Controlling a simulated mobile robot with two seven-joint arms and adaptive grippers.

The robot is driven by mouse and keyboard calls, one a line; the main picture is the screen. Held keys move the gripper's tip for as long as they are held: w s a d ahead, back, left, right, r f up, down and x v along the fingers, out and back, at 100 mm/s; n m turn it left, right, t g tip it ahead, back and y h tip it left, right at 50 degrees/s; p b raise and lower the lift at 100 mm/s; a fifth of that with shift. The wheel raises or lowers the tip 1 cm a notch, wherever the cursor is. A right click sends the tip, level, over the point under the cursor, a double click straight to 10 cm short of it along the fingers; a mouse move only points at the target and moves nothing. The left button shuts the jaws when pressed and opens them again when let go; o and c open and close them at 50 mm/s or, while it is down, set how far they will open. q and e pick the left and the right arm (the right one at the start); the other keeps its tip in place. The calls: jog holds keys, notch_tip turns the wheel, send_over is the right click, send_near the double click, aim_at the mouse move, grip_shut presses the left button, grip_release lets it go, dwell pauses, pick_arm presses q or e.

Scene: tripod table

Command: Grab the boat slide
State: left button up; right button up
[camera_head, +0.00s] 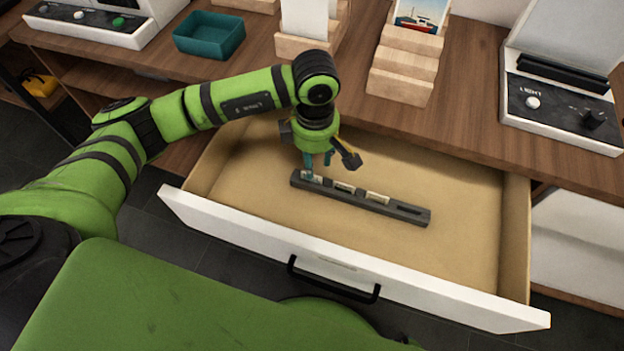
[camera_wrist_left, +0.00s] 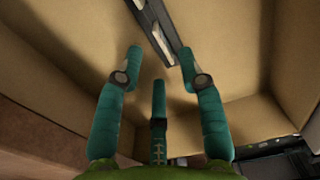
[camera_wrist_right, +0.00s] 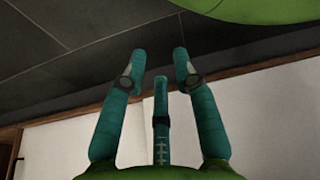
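A dark slide holder (camera_head: 360,199) lies in the open drawer, with small pale slides (camera_head: 345,188) in its slots; the slot at its right end looks empty. The slides are too small to tell which shows a boat. My left gripper (camera_head: 325,163) is over the holder's left end, fingers pointing down, partly hiding it. In the left wrist view its fingers (camera_wrist_left: 160,60) are spread with nothing between them, and part of the holder (camera_wrist_left: 156,32) shows beyond. My right gripper (camera_wrist_right: 158,58) is open and empty, seen only in its own wrist view.
The drawer's white front (camera_head: 240,239) and side walls surround the holder; the floor right of it is bare. On the table are a wooden stand (camera_head: 403,75) with a boat picture (camera_head: 422,15), a teal tray (camera_head: 209,34) and a light box (camera_head: 560,105).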

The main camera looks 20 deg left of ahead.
pick_arm(q)
notch_tip(320, 180, down, 5)
jog(key=shift+f, duration=0.15)
grip_shut()
